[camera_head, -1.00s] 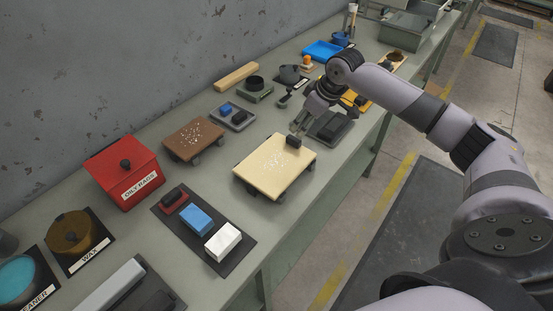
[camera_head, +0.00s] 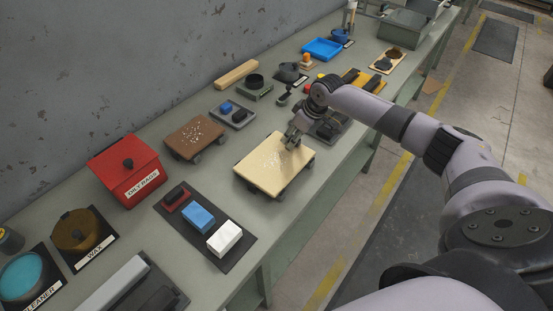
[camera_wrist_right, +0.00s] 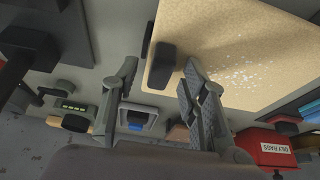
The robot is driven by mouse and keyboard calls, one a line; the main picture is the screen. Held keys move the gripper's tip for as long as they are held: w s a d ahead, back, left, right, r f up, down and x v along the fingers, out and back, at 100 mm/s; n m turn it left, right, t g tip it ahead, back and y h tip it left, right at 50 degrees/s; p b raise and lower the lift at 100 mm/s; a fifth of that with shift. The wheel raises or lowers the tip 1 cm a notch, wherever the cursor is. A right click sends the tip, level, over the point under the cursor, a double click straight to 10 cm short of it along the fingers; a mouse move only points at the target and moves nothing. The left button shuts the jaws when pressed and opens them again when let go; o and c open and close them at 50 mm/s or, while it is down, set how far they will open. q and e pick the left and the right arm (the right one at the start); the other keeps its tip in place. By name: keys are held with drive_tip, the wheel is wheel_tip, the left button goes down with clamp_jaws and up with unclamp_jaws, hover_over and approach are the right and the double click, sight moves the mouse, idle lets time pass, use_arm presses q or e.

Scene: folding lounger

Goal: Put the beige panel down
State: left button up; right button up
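The beige panel (camera_head: 268,168), strewn with pale crumbs, lies flat on dark supports on the bench in the head view. It also fills the upper right of the right wrist view (camera_wrist_right: 235,50). A black block-like knob (camera_wrist_right: 161,65) stands near one edge of the panel. In the head view my right gripper (camera_head: 291,143) is over that far right edge and hides the knob. In the right wrist view its fingers (camera_wrist_right: 158,72) are apart, with the knob showing between them; I cannot tell that they touch it. My left gripper is not in view.
A brown panel (camera_head: 196,137) with crumbs lies behind to the left. A dark mat (camera_head: 235,254) with red, blue and white blocks is at the front left, near a red rag box (camera_head: 125,172). A dark tray (camera_head: 331,128) is just right of the gripper.

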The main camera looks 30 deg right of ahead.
clamp_jaws()
drive_tip(key=shift+r, duration=0.1)
idle(0.5)
